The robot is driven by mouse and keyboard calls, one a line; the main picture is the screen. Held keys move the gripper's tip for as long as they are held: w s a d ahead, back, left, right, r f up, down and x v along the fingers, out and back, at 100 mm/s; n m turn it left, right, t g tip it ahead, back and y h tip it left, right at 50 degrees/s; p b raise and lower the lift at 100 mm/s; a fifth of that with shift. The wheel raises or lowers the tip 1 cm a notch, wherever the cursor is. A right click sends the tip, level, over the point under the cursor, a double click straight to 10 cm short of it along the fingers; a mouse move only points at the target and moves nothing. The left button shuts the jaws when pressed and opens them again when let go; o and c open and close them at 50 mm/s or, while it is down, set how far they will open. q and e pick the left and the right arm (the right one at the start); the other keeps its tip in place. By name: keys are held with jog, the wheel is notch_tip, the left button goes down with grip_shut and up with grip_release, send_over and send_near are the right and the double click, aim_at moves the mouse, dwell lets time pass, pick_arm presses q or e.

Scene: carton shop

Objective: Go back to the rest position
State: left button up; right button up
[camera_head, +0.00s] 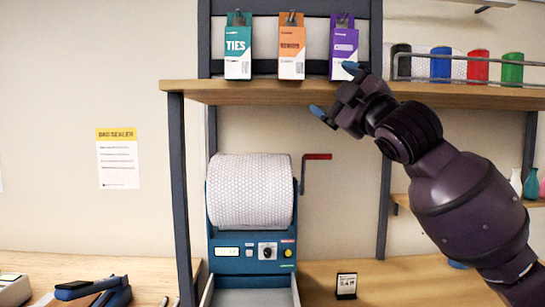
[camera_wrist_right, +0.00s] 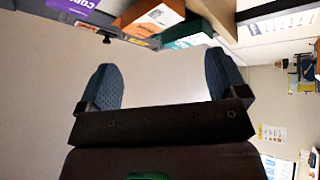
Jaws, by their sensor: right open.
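My right gripper (camera_head: 334,90) is raised in front of the upper shelf's front edge, just below the purple carton. It is open. In the right wrist view its two blue finger pads (camera_wrist_right: 163,82) stand wide apart with only plain wall between them. My left gripper is not in view.
A teal "TIES" carton (camera_head: 238,52), an orange carton (camera_head: 291,52) and a purple carton (camera_head: 343,45) stand on the wooden shelf (camera_head: 260,88). Below is a blue machine with a white roll (camera_head: 250,190) and red-handled crank (camera_head: 317,157). Coloured cylinders (camera_head: 477,66) stand right.

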jog(key=d+f+m+h, duration=0.2)
jog(key=d+f+m, duration=0.15)
jog(key=f, duration=1.15)
jog(key=s+d+f+m+g+h, duration=0.1)
jog(key=d+f+m+h, duration=0.2)
jog(key=f, duration=1.1)
jog(key=d+f+m+h, duration=0.1)
jog(key=d+f+m, duration=0.3)
jog(key=f, duration=1.1)
jog(key=s+d+f+m+g+h, duration=0.2)
jog(key=s+f+m+g, duration=0.1)
jog(key=s+f, duration=1.1)
jog(key=s+d+f+m+g+h, duration=0.3)
jog(key=s+f+m+g, duration=0.1)
jog(key=s+f, duration=1.1)
notch_tip(320, 180, down, 3)
jog(key=shift+d+r+g, duration=0.2)
jog(key=shift+d+g, duration=0.1)
